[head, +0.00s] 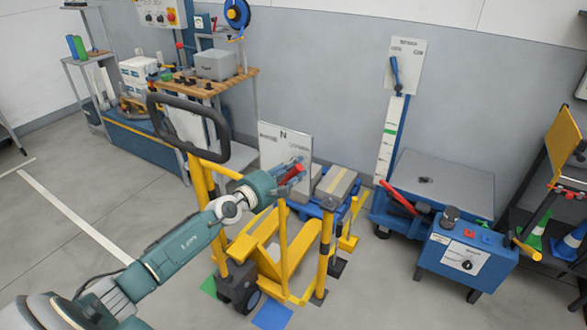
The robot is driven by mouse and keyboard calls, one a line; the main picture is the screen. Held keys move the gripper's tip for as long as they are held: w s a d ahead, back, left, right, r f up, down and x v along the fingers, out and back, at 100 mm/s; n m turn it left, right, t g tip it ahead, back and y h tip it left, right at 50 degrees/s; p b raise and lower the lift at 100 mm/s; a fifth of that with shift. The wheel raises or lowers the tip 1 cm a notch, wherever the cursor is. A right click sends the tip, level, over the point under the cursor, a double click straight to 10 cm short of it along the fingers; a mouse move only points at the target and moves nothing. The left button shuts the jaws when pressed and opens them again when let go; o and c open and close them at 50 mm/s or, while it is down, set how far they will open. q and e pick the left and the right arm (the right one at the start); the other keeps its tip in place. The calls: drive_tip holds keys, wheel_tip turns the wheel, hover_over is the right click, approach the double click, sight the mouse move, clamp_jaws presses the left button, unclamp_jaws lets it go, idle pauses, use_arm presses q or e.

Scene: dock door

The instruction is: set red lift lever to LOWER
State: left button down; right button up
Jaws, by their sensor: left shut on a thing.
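My left gripper (290,174) is shut on the red lift lever (297,168), in front of a pale label panel (285,148) on the yellow stacker truck. The panel has an N at its top middle and a small word on each side; the right word looks like LOWER. The gripped end of the lever lies toward the panel's right side, below that word. The fingers cover much of the lever, and its pivot is hidden. My right gripper is not in view.
The yellow truck (283,258) has a black loop handle (189,104) left of the panel. A blue lift table (444,182) with another red lever (397,198) stands to the right, beside a blue control box (466,255). A workbench (212,86) stands behind. The floor at left is clear.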

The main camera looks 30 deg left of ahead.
use_arm(q)
drive_tip(key=shift+d, duration=0.1)
drive_tip(key=c, duration=1.3)
unclamp_jaws()
drive_tip(key=shift+c, duration=0.2)
drive_tip(key=s+a+r, duration=0.1)
drive_tip(key=s, duration=1)
drive_tip(key=shift+s+a+r, duration=0.15)
drive_tip(key=shift+s+a, duration=0.25)
